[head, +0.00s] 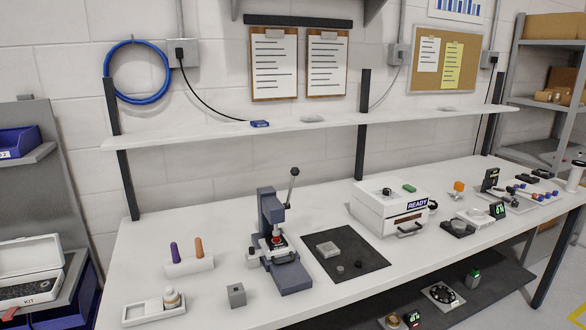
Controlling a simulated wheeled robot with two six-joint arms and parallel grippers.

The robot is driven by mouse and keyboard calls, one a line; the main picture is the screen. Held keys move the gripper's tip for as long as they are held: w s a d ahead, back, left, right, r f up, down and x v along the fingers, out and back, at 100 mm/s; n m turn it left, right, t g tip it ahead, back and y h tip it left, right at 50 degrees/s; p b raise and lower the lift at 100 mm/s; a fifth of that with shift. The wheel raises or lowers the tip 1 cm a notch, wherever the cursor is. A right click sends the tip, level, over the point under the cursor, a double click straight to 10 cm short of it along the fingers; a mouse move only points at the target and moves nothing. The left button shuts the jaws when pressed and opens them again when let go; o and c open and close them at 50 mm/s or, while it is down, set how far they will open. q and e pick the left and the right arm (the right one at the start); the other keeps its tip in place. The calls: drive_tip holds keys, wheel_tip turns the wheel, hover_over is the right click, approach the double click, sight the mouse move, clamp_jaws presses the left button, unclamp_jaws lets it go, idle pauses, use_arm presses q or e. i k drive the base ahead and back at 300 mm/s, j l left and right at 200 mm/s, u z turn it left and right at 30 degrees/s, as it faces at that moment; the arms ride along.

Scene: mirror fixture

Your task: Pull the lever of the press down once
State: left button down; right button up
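The press (268,238) is a blue-grey upright frame on a flat base, standing on the white workbench left of the middle. Its lever (291,188) is a thin grey rod with a dark ball knob at the top, pointing up and leaning slightly right. A small red part with a pale piece around it (277,242) shows under the press head; I cannot tell if they touch the head. Neither of my grippers is in the head view.
A black mat (345,268) with a grey block lies right of the press. A white box marked READY (390,208) stands further right. A grey cube (236,295) and a white holder with two handles (190,266) are at left. A shelf (330,122) spans above the bench.

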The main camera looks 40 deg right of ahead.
sight(294, 171)
drive_tip(key=i+l+z, duration=0.15)
drive_tip(key=l, duration=0.25)
drive_tip(key=i+l+z, duration=0.15)
drive_tip(key=l, duration=0.25)
drive_tip(key=i+l+z, duration=0.3)
drive_tip(key=i+l, duration=0.2)
drive_tip(key=l, duration=0.2)
